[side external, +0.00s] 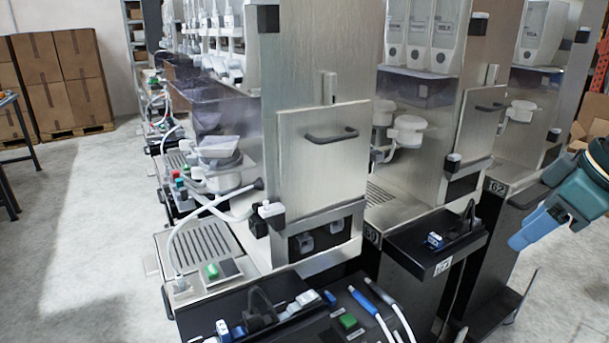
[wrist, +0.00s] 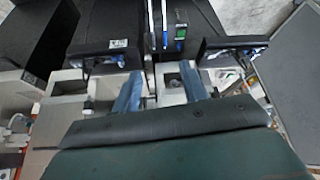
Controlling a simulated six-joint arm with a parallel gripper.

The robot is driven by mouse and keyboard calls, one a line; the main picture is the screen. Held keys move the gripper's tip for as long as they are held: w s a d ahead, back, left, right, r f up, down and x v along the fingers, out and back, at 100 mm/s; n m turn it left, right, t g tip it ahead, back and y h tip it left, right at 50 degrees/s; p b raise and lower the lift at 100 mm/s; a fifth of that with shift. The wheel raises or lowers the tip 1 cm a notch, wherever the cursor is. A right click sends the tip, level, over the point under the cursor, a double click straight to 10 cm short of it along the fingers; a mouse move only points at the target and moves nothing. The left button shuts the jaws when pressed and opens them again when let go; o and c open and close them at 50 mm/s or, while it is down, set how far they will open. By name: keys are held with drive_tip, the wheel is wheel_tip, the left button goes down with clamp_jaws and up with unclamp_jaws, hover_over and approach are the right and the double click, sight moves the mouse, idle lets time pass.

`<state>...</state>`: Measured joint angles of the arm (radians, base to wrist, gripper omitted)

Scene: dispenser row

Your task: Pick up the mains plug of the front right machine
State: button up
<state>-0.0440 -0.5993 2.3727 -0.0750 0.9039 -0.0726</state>
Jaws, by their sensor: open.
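My gripper (side external: 540,227) is at the right edge of the side view, with its blue fingers pointing down and left. It is open, empty and apart from the machines. In the wrist view, its two fingers (wrist: 160,88) stand apart with machine parts beyond them. A black plug (side external: 466,218) with a cable sits on the black shelf (side external: 405,252) of the machine at the right, beside a small blue connector (side external: 435,240). Another black plug (side external: 262,303) lies on the nearest black shelf, among blue and white connectors. I cannot tell for sure which is the named mains plug.
Steel dispenser machines (side external: 315,90) stand in a row with narrow gaps. Near the front, a green switch (side external: 347,321) sits beside blue and white cables (side external: 372,302). A drip tray (side external: 198,243) is at the left. Open floor (side external: 95,220) lies left of the row.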

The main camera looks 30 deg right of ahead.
drive_tip(key=w+a+r+n+g+y, duration=0.1)
drive_tip(key=w+a+r+n, duration=0.1)
drive_tip(key=w+a+n, duration=0.45)
drive_tip(key=w+a+f+n+g+y, duration=0.1)
drive_tip(key=w+a+f+n, duration=0.3)
drive_tip(key=w+a, duration=0.4)
drive_tip(key=w+a+f+n+g+y, duration=0.1)
drive_tip(key=w+a+f+n+g, duration=0.2)
drive_tip(key=w+a, duration=0.6)
drive_tip(key=a+f+n, duration=0.2)
drive_tip(key=a, duration=0.2)
drive_tip(key=shift+w+f+y, duration=0.15)
drive_tip(key=shift+f+y, duration=0.25)
drive_tip(key=shift+f, duration=0.1)
approach(252, 312)
drive_tip(key=shift+x, duration=2.45)
drive_tip(key=shift+w, duration=0.15)
drive_tip(key=shift+x, duration=2.6)
